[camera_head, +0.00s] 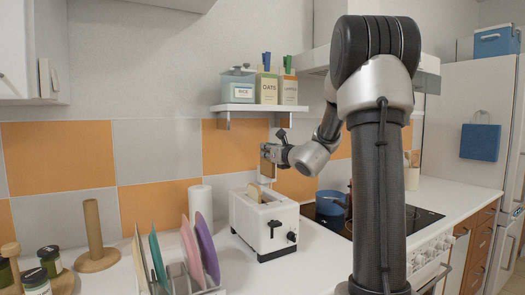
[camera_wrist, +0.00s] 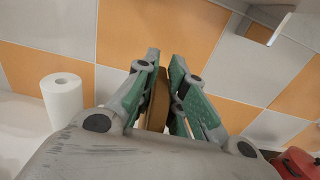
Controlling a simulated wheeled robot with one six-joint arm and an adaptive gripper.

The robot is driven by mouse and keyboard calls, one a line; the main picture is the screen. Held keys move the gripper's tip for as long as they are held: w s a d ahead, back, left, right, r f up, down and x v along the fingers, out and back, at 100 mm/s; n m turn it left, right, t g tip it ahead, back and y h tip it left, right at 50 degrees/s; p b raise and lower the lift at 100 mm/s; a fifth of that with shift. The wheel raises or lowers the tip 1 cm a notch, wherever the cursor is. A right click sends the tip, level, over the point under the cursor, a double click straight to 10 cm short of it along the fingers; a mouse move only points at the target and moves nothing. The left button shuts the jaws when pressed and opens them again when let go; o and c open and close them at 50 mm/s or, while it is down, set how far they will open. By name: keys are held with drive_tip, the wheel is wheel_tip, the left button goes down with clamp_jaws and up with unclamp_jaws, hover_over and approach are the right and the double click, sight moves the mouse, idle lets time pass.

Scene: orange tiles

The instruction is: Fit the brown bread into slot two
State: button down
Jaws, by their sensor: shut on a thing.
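The brown bread (camera_wrist: 158,104) is gripped between the two green-grey fingers of my gripper (camera_wrist: 165,85) in the wrist view, seen edge-on. In the head view my gripper (camera_head: 271,153) holds it above the toaster, in front of the tiled wall and apart from the toaster's top. The white toaster (camera_head: 268,234) stands on the counter with a black lever and knob on its front end. The other slot is hard to make out from here.
Left of the toaster stand a paper towel roll (camera_head: 200,205) and a rack with coloured plates (camera_head: 191,250). A blue pot (camera_head: 329,203) sits on the hob to the right. A shelf with canisters (camera_head: 260,107) hangs above my gripper.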

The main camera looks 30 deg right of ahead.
sight(261, 166)
drive_tip(key=shift+s, duration=0.1)
drive_tip(key=shift+f, duration=2.9)
wheel_tip(261, 166, down, 6)
idle(1.7)
drive_tip(key=shift+r, duration=2.75)
drive_tip(key=shift+f, duration=0.2)
